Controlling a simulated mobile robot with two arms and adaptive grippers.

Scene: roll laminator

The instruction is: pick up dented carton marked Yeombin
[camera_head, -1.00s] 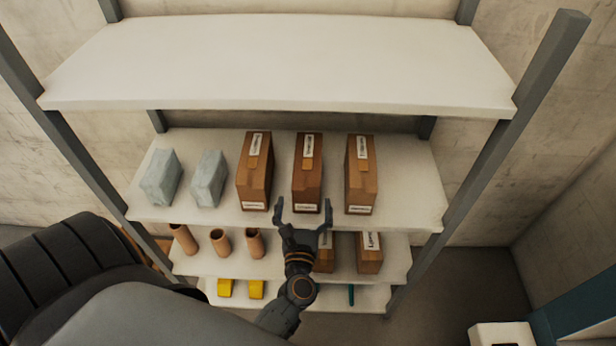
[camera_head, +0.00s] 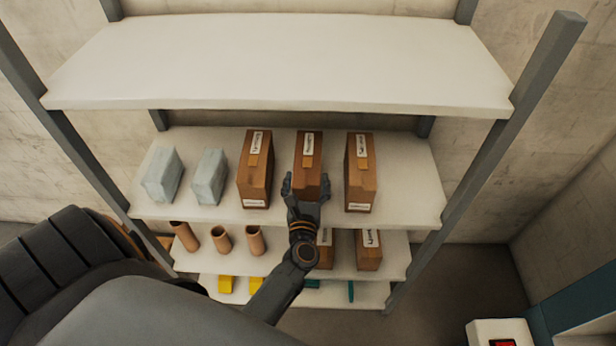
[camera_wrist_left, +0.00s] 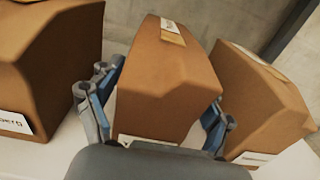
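Three brown cartons stand in a row on the second shelf; their label print is too small or blurred to read, so I cannot tell which is marked Yeombin. The middle carton (camera_head: 308,160) has my left gripper (camera_head: 306,187) at its front; it also shows in the left wrist view (camera_wrist_left: 168,85). There the left gripper's fingers (camera_wrist_left: 158,110) are spread, one on each side of the carton's front end; contact is unclear. The left carton (camera_head: 254,172) and right carton (camera_head: 360,175) stand apart on either side. The middle carton's lower front is partly hidden. My right gripper is not in view.
Two grey-blue blocks (camera_head: 163,176) stand left on the same shelf (camera_head: 405,195). The bare top shelf (camera_head: 285,65) lies above. Below are terracotta tubes (camera_head: 221,239), more cartons (camera_head: 368,252) and yellow items (camera_head: 225,284). Grey posts (camera_head: 505,160) flank the rack.

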